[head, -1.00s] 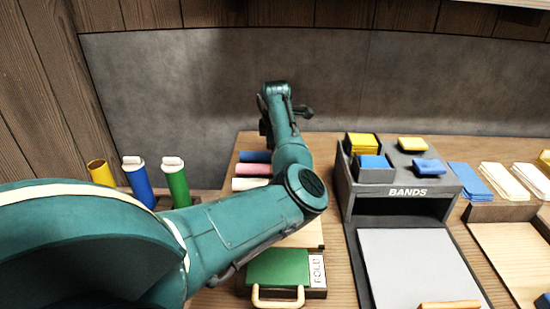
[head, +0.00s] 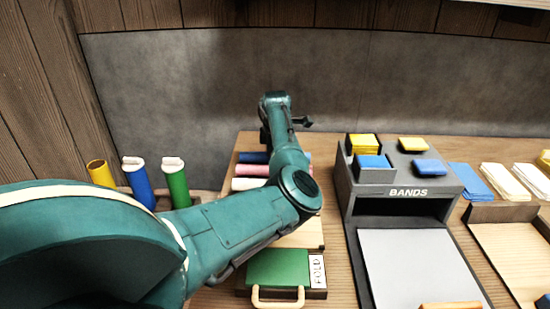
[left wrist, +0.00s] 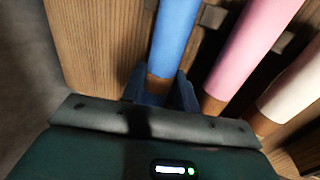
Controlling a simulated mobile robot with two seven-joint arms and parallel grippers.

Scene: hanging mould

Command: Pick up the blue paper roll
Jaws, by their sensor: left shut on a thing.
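The blue paper roll (head: 251,157) lies at the back of a row of rolls on the bench in the head view, partly covered by my left arm. In the left wrist view the blue paper roll (left wrist: 176,36) runs down between the fingers of my left gripper (left wrist: 162,88), which is shut on it near its brown end. The fingers themselves are hidden behind the arm in the head view. I cannot tell whether the roll is off the bench. My right gripper is not in view.
A pink roll (left wrist: 250,45) and a white roll (left wrist: 295,80) lie close beside the blue one. Yellow, blue and green tubes (head: 176,185) stand at the left. A green folding block (head: 277,268) and a grey BANDS box (head: 400,193) are nearer and to the right.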

